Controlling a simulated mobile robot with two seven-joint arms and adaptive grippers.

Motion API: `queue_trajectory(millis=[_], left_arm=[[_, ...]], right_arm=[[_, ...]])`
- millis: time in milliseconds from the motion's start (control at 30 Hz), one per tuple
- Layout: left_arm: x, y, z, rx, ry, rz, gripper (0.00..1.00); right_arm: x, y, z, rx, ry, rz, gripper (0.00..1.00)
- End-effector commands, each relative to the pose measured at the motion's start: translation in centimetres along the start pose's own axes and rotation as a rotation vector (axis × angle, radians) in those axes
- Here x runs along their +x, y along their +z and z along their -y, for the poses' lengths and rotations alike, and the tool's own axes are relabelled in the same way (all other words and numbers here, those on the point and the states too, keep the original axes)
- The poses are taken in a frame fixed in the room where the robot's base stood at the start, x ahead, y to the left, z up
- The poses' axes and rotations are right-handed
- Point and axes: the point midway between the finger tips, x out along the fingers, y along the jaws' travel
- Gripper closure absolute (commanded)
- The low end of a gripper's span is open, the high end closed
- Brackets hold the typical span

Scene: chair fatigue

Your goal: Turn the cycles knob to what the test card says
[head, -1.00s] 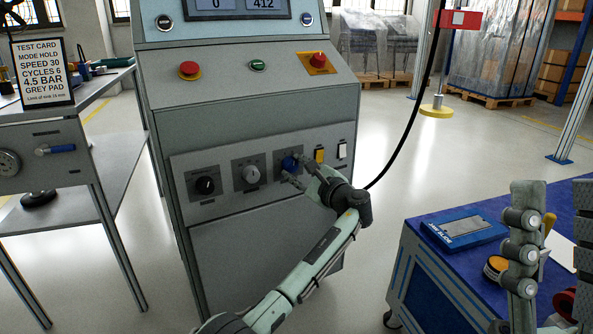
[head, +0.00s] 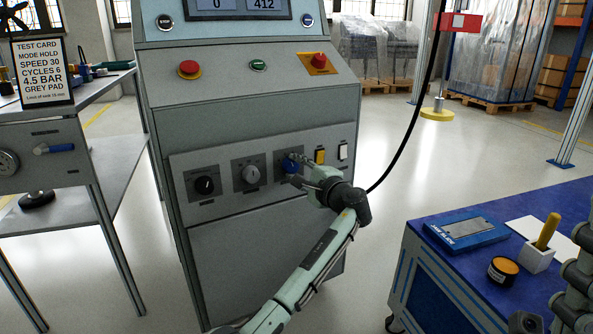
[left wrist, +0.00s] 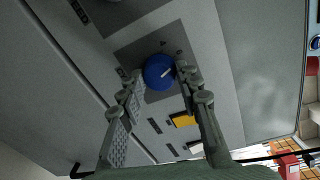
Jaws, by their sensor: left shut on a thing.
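The test card (head: 42,74) stands on the left bench and reads MODE HOLD, SPEED 30, CYCLES 6, 4.5 BAR, GREY PAD. The machine's front panel has a black knob (head: 204,186), a grey knob (head: 251,175) and a blue knob (head: 291,167). My left gripper (head: 293,169) is shut on the blue knob, with one finger on each side. In the left wrist view the blue knob (left wrist: 157,73) shows a white pointer mark slanting to the upper right. Part of my right gripper (head: 575,272) shows at the right edge; its fingertips are not clear.
An orange switch (head: 320,156) and a white switch (head: 342,151) sit right of the blue knob. Red buttons are higher on the console. A blue-topped cart (head: 410,232) with a blue case (head: 466,230) and an orange-topped tin (head: 503,269) stands at right.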

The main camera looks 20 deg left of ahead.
Motion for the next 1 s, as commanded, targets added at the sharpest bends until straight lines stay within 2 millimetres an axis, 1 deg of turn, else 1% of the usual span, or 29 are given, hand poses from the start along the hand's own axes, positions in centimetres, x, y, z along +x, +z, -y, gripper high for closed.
queue_trajectory(millis=[333, 367, 500, 833, 933, 1000], left_arm=[[-0.1, 0.0, -0.1, 0.0, 0.002, 0.002, 0.96], [-0.1, 0.0, -0.1, 0.0, 0.002, 0.001, 0.63], [0.0, 0.0, -0.1, 0.0, 0.002, 0.001, 0.46], [-0.3, 0.0, 0.0, 0.0, 0.001, 0.0, 0.46], [-1.2, -0.1, -0.1, 0.0, 0.0, -0.002, 0.46], [-2.4, -0.1, -0.1, -0.001, 0.002, -0.003, 0.46]], right_arm=[[0.0, 0.0, 0.0, 0.0, 0.0, -0.001, 0.6], [0.0, 0.0, 0.0, 0.0, 0.0, -0.001, 0.6], [0.0, 0.0, 0.0, 0.0, 0.0, 0.0, 0.6], [0.0, 0.0, -0.1, -0.001, 0.001, -0.001, 0.6], [0.0, 0.0, 0.0, -0.001, 0.001, -0.001, 0.6], [0.0, 0.0, 0.0, -0.001, 0.001, -0.001, 0.6]])
